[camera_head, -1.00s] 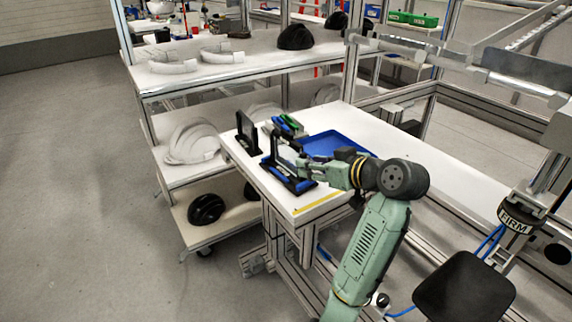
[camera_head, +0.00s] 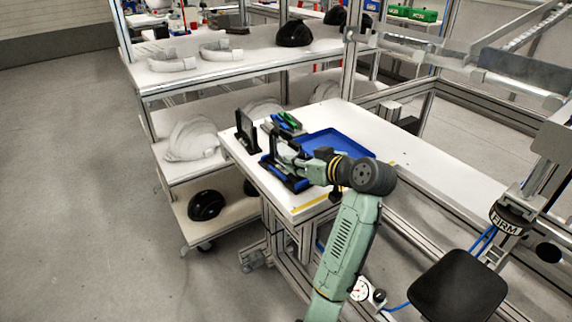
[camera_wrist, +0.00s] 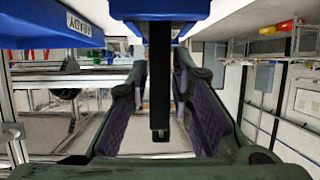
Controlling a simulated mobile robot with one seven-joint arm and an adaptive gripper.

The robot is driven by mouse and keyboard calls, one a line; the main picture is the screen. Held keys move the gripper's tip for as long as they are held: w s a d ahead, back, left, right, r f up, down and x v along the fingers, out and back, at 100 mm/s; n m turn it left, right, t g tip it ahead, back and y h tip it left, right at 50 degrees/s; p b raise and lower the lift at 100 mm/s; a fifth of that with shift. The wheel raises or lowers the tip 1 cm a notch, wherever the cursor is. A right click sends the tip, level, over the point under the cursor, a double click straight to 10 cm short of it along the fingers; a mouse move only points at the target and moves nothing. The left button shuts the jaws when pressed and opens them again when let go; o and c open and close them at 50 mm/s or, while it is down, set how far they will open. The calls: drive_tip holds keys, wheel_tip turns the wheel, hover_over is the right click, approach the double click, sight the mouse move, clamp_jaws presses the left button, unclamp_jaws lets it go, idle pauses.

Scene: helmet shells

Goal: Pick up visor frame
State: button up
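Two white curved bands (camera_head: 172,62) (camera_head: 221,50) that look like visor frames lie on the upper shelf at the left in the head view. My gripper (camera_head: 284,152) is far from them, at the blue and black fixture (camera_head: 292,182) on the white bench. In the wrist view my gripper (camera_wrist: 158,95) is open, with its dark green, purple-padded fingers apart. A black bar (camera_wrist: 160,75) of the fixture stands between the fingers, with gaps on both sides. I cannot tell whether any visor frame is in the fixture.
The white bench (camera_head: 400,185) holds a blue tray (camera_head: 335,142) behind my gripper and a black upright stand (camera_head: 245,132) to its left. White helmet shells (camera_head: 190,140) and a black one (camera_head: 206,205) sit on lower shelves. Open grey floor (camera_head: 80,200) lies at left.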

clamp_jaws()
drive_tip(key=shift+r, duration=0.1)
idle(0.3)
